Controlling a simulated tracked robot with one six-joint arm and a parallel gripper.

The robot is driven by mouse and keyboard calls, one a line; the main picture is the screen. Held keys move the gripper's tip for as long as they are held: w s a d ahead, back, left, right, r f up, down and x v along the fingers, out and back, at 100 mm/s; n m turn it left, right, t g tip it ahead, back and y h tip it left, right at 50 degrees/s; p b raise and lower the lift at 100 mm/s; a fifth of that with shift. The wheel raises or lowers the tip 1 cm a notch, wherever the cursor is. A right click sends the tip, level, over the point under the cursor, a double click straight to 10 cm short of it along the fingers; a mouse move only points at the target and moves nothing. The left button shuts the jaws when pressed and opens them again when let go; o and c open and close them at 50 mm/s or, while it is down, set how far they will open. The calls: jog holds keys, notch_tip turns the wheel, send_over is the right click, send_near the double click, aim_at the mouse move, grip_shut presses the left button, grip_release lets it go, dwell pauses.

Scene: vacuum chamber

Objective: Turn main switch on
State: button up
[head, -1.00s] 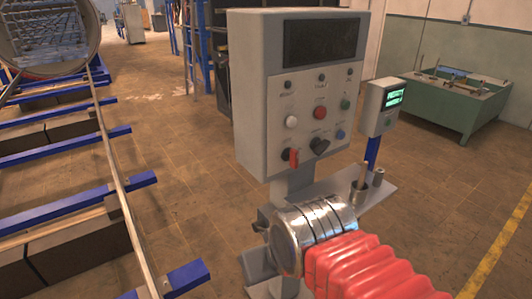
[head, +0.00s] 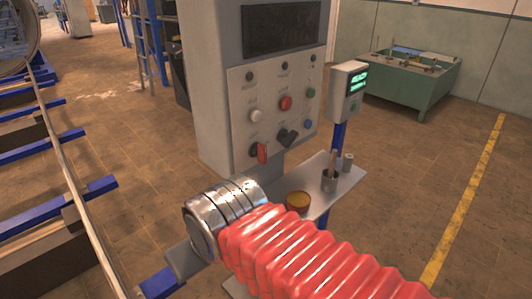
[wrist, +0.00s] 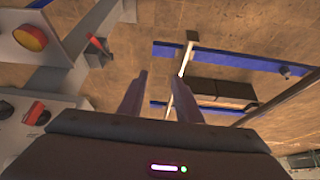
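The grey control cabinet (head: 205,100) stands in the upper middle of the head view. Its lower panel carries a red-handled rotary switch (head: 262,152) at the bottom left, with a black knob (head: 287,137) to its right. I cannot read the labels to confirm which is the main switch. A red-handled switch also shows at the left edge of the wrist view (wrist: 35,113). My gripper (wrist: 158,85) shows two fingers spread apart with nothing between them, to the right of that switch and apart from it. In the head view the fingers are hidden beyond my silver wrist.
Below the cabinet, a shelf (head: 318,207) holds an orange-yellow bowl (head: 298,202) and a metal cup (head: 329,181) with a handle in it. A small display box (head: 345,92) stands on a blue post to the right. Blue-ended rails (head: 90,197) lie at the left. Floor is open at right.

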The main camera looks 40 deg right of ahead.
jog(key=t+y, duration=0.1)
jog(key=t, duration=0.7)
send_near(266, 153)
jog(key=s+a+r, duration=0.1)
jog(key=s, duration=0.3)
jog(key=shift+d+r+h, duration=0.3)
jog(key=shift+d+r, duration=0.05)
jog(key=shift+r, duration=0.05)
jog(key=x, duration=1.4)
jog(key=shift+s+f, duration=0.1)
